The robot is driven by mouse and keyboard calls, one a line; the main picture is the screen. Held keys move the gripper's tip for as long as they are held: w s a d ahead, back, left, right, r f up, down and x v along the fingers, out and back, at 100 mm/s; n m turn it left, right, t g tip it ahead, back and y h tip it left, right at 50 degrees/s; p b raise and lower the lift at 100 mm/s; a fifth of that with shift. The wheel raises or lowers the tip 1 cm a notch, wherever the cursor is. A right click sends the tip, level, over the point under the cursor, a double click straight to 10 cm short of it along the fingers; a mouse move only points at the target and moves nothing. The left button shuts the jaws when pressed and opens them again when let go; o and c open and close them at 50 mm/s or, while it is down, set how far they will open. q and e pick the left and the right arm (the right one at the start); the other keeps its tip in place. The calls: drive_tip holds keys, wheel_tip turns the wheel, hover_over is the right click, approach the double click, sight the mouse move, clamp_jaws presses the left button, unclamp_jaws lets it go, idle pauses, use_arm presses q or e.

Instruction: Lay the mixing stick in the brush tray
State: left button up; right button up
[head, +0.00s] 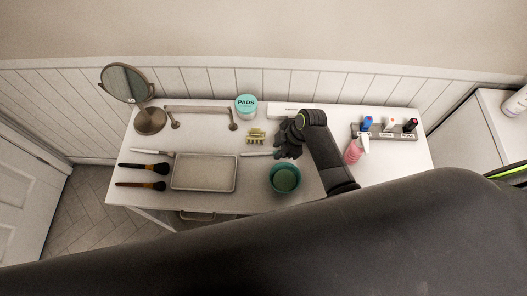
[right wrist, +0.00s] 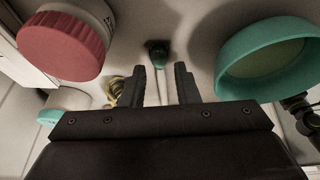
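A thin pale stick (head: 258,154), apparently the mixing stick, lies on the white table right of the brush tray (head: 205,189). The tray is a shallow grey rectangle and looks empty. My right gripper (head: 288,146) is over the stick's right end and hides it in the head view. In the right wrist view the stick (right wrist: 161,76), with a dark end, shows between the fingers of my right gripper (right wrist: 163,84). These fingers are apart, with gaps on both sides of the stick. My left gripper is not in view.
A teal bowl (head: 285,178) stands close to my right gripper; it also shows in the right wrist view (right wrist: 262,55). A yellowish hair clip (head: 256,136) and a pads jar (head: 246,106) are behind the stick. Two brushes (head: 146,168) lie left of the tray.

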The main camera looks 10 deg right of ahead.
drive_tip(key=shift+a+f, duration=0.2)
drive_tip(key=shift+f, duration=0.3)
clamp_jaws()
drive_tip(key=shift+r, duration=0.1)
